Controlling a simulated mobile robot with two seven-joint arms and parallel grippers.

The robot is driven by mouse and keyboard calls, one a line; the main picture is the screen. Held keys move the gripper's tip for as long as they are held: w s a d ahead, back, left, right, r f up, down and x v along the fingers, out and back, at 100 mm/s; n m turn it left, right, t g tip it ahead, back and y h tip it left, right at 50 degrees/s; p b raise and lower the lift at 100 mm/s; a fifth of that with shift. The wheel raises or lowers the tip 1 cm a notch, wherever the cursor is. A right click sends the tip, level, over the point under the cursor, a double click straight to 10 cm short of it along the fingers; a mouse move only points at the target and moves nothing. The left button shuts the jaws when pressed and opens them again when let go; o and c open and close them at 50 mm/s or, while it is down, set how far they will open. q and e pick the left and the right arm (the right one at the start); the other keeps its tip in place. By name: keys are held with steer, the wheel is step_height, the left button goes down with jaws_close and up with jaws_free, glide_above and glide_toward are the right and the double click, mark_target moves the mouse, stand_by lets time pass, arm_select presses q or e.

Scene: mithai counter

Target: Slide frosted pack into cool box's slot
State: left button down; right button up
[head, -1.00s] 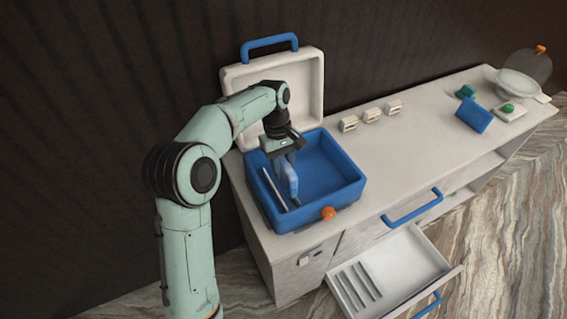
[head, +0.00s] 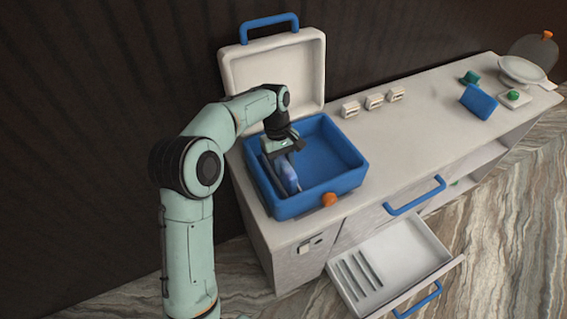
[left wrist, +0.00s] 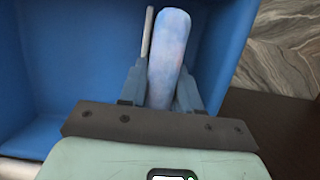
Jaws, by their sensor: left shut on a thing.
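The cool box (head: 345,183) is blue inside with a white lid standing open at the back. My left gripper (head: 286,165) is down inside its left part, shut on the pale blue frosted pack (head: 289,178). In the left wrist view the pack (left wrist: 169,50) stands between the two fingers (left wrist: 160,92), its length running away from the gripper. A thin pale divider (left wrist: 147,32) stands just left of the pack there; the slot appears to lie between it and the box wall. The pack's lower end is hidden. My right gripper is not in view.
An orange knob (head: 330,199) is on the box front. Small white blocks (head: 374,101) stand on the counter (head: 420,120) behind. A blue block (head: 479,101) and a white scale-like dish (head: 522,70) are far right. An open drawer (head: 400,262) with slots juts out below.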

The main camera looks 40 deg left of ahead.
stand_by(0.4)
arm_select(q)
steer(key=c, duration=0.7)
jaws_free()
steer(key=p+v, duration=0.3)
steer(key=v, duration=1)
steer(key=shift+r, duration=0.25)
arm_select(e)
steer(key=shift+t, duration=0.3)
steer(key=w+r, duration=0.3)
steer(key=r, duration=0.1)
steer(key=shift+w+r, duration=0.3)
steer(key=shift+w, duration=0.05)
